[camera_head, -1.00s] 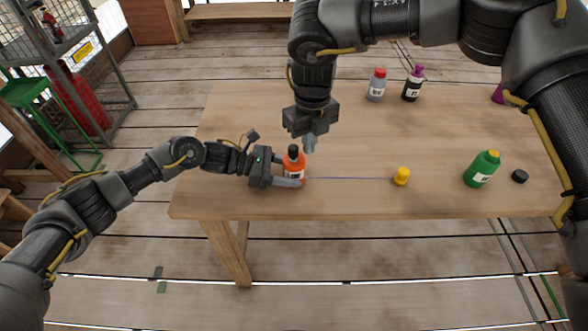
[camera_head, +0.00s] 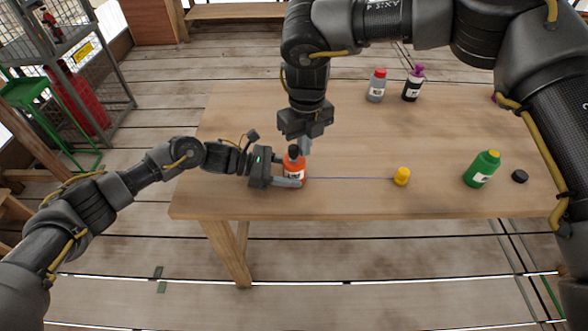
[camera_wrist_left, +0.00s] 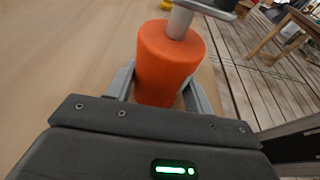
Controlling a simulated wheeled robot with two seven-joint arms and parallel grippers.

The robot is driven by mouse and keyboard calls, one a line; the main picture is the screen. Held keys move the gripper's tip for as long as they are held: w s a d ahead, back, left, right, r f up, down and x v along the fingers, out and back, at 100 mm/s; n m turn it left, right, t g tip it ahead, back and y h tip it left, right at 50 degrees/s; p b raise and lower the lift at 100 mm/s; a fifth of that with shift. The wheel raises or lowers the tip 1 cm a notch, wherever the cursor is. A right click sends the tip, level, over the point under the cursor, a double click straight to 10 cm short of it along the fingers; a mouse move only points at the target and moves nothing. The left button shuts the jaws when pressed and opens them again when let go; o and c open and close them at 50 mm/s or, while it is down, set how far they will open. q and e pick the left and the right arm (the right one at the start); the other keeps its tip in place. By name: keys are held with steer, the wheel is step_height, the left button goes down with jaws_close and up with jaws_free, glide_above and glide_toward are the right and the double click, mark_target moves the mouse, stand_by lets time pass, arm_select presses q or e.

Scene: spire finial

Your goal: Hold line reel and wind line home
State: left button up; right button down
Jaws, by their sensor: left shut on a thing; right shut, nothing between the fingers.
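The orange line reel (camera_head: 295,165) stands upright near the front edge of the table, with a white label and a black part on top. My left gripper (camera_head: 291,180) is shut on it from the left. In the left wrist view the reel (camera_wrist_left: 168,65) sits between the two fingers, with a grey shaft rising from its top to a dark piece cut off by the frame. A thin bluish line (camera_head: 345,178) runs from the reel to a yellow piece (camera_head: 401,176). My right gripper (camera_head: 304,146) is shut and empty, pointing down right beside the reel's top; contact cannot be told.
A green bottle (camera_head: 482,169) with a yellow cap and a black disc (camera_head: 520,176) are at the right of the wooden table (camera_head: 240,130). A grey bottle (camera_head: 377,86) and a black bottle (camera_head: 412,85) stand at the back. The table between is clear.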

mark_target(291, 148)
steer(key=shift+s+a, duration=0.55)
stand_by(0.8)
steer(key=shift+s+a, duration=0.1)
steer(key=shift+a, duration=0.9)
stand_by(0.9)
steer(key=shift+w+a, duration=0.35)
steer(key=shift+a, duration=0.25)
stand_by(0.7)
steer(key=shift+w+a, duration=0.4)
steer(key=shift+w, duration=0.2)
stand_by(0.7)
steer(key=shift+w, duration=0.45)
stand_by(0.6)
steer(key=shift+a, duration=0.15)
step_height(291, 148, up, 7)
stand_by(1.0)
